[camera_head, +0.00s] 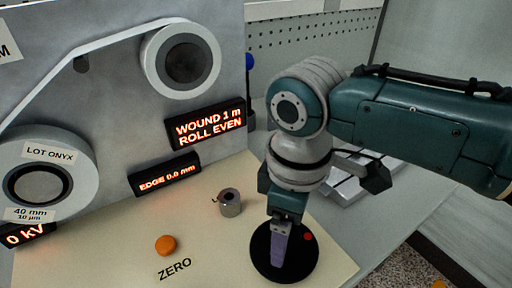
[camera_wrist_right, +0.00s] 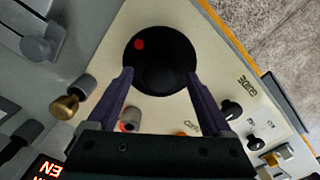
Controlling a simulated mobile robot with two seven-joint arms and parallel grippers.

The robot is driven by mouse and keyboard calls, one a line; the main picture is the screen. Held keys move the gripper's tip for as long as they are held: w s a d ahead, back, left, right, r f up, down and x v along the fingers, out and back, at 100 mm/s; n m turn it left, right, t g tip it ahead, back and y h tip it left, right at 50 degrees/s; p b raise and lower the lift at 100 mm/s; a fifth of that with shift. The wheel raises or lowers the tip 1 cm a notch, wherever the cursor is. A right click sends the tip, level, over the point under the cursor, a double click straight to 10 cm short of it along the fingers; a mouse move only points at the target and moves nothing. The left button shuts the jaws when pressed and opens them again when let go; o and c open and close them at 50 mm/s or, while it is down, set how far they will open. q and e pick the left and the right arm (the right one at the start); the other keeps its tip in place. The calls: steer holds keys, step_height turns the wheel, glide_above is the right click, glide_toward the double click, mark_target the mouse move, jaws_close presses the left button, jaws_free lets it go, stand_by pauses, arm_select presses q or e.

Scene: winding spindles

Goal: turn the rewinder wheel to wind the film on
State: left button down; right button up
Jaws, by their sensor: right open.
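The rewinder wheel is a black disc (camera_head: 302,260) with a red dot near its rim, lying on the cream panel. In the right wrist view the wheel (camera_wrist_right: 150,38) has its red dot at the upper left and a dark centre. My right gripper (camera_head: 281,242) is over the wheel, pointing down. In the right wrist view its purple fingers (camera_wrist_right: 158,78) are spread on either side of the wheel's near part; I cannot tell whether they touch it. The film runs to the upper roll (camera_head: 184,60) from the lower LOT ONYX roll (camera_head: 82,165). My left gripper is not in view.
A display (camera_head: 206,124) reads WOUND 1 m, ROLL EVEN; another (camera_head: 166,176) reads EDGE 0.0 mm. A metal cylinder (camera_head: 230,203) and an orange button (camera_head: 165,245) marked ZERO stand left of the wheel. The wrist view shows a brass knob (camera_wrist_right: 65,107) and black knobs (camera_wrist_right: 231,109).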

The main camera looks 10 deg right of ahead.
jaws_close()
stand_by(0.5)
steer(key=shift+r, duration=0.1)
steer(key=m+p, duration=0.3)
steer(key=shift+r+m, duration=0.1)
steer(key=shift+m, duration=0.2)
steer(key=m+p, duration=0.2)
steer(key=m, duration=0.3)
steer(key=shift+m, duration=0.3)
steer(key=m+p, duration=0.1)
steer(key=m, duration=0.4)
steer(key=m+p, duration=0.1)
steer(key=m, duration=0.4)
steer(key=shift+m, duration=0.4)
